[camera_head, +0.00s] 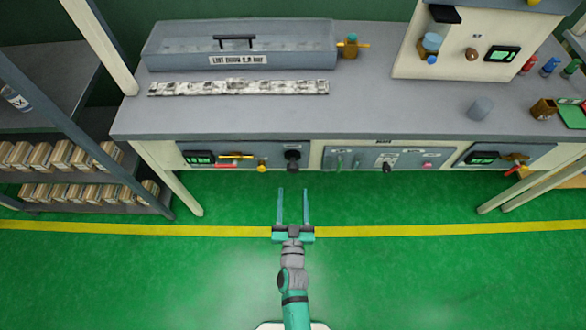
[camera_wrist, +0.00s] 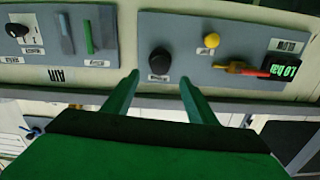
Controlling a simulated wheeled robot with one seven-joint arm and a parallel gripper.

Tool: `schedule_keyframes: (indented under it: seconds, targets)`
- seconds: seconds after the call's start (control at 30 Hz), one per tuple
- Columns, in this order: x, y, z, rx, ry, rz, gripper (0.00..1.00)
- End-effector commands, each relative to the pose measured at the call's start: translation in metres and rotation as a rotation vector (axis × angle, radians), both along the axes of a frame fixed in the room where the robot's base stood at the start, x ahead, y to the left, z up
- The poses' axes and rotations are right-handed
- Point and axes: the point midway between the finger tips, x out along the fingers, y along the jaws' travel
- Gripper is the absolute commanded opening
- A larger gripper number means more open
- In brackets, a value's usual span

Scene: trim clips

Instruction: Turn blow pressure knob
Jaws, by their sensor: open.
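The panel marked BLOW (camera_wrist: 225,78) is on the front of the bench, seen upside down in the wrist view. It carries a round black knob (camera_wrist: 160,61), a small yellow knob (camera_wrist: 211,40), a red and yellow lever (camera_wrist: 241,68) and a green-lit display (camera_wrist: 283,68). The label by the black knob is too small to read. The black knob also shows in the head view (camera_head: 292,157). My gripper (camera_head: 292,190) is open and empty, in front of the panel and lined up with the black knob. In the wrist view its fingertips (camera_wrist: 158,78) point toward that knob, apparently apart from it.
A neighbouring panel marked AIR (camera_wrist: 70,45) has a black knob (camera_wrist: 17,30) and a green slider (camera_wrist: 88,37). The bench top (camera_head: 400,110) overhangs the panels. Bench legs (camera_head: 172,180) stand left and right. The green floor (camera_head: 420,270) is clear.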

Motion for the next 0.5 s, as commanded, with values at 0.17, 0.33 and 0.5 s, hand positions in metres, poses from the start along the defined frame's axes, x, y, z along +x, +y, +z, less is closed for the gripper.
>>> schedule_keyframes:
  seconds: [0.17,0.33,0.5]
  targets:
    - [0.019,0.000,0.001,0.001,-0.004,0.000,0.52]
    - [0.048,0.001,0.001,0.001,-0.003,0.001,0.52]
    - [0.076,0.001,0.001,0.001,-0.002,0.001,0.52]
